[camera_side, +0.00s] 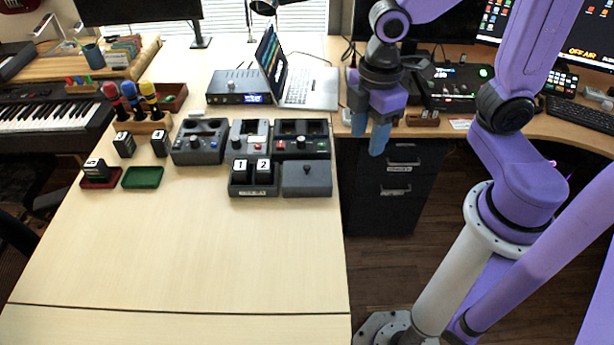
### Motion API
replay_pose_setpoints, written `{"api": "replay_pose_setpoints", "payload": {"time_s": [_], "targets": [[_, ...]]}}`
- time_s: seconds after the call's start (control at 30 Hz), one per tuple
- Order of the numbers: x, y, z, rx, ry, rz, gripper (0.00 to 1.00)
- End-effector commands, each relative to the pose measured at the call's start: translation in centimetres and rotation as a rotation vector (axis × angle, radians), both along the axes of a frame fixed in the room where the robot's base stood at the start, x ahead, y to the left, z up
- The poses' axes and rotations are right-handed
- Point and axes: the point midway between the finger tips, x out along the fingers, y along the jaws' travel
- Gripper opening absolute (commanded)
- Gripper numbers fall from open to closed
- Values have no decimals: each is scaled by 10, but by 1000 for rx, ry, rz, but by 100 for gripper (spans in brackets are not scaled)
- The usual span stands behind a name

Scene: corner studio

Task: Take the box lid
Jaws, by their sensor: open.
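The box lid (306,183) is a dark grey flat plate with a small round knob on top. It lies at the right edge of the light wood table, to the right of a dark open box (253,191) that holds blocks marked 1 and 2. I cannot tell what is under the lid. My gripper (369,138) is purple with blue fingertips and points down. It is open and empty, up and to the right of the lid, in front of the drawer cabinet and apart from everything on the table.
Grey device boxes (199,142) stand just behind the lid and box. Black numbered blocks (124,144), a green tray (142,177) and a red tray (100,180) are on the left. A laptop (305,88) stands at the back. The table's front (190,260) is clear.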

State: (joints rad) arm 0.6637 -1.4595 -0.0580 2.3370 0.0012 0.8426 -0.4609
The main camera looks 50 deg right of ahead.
Motion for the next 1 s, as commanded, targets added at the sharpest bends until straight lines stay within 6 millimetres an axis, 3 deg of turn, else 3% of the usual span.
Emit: {"api": "replay_pose_setpoints", "payload": {"time_s": [0.27,0.6,0.8,1.0], "targets": [[76,2,-19,-11,5,101,48],[156,-22,-50,-16,10,232,48],[185,-40,-66,-17,11,291,48],[194,-48,-74,-17,13,315,48]]}}
